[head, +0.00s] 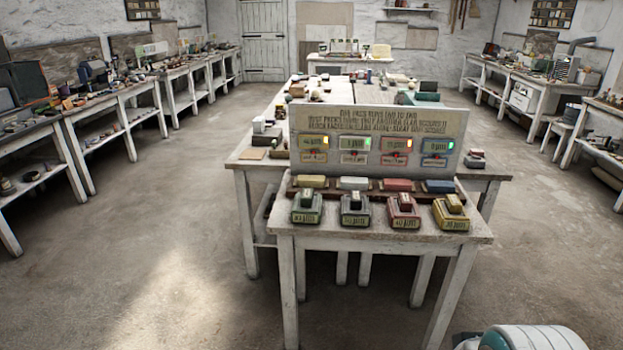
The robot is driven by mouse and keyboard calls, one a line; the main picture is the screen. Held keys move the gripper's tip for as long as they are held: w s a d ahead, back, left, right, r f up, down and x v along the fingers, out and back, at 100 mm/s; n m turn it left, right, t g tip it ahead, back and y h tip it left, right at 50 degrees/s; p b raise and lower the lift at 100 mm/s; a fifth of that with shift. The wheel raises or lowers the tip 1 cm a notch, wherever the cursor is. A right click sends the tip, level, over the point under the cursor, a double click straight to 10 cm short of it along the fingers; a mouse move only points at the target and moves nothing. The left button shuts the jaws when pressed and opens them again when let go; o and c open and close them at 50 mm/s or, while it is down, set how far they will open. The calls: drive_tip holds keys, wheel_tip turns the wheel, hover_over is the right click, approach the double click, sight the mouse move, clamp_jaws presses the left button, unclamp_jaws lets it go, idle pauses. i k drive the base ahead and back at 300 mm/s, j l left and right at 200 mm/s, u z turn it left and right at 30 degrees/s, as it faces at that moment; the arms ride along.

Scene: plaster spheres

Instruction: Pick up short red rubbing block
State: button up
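A red block (397,185) lies on a dark wooden strip (374,195) near the back of the front table. It is third from the left in a row, between a white block (354,183) and a blue block (438,187); a yellow block (312,181) is at the left end. In front of it stands a red labelled holder (403,220) with a small pale-topped piece on it. I cannot read which is called short. My gripper is not in view.
Green (306,216), dark (355,219) and yellow (451,222) labelled holders stand along the front table's (290,229) near edge. An upright sign board (378,118) with lit displays stands behind the blocks. Open floor lies to the left and right; benches line the walls.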

sight(405, 202)
drive_tip(key=i+j, duration=0.1)
drive_tip(key=i, duration=0.9)
drive_tip(key=i+j, duration=0.1)
drive_tip(key=i, duration=0.9)
drive_tip(key=l+z, duration=0.05)
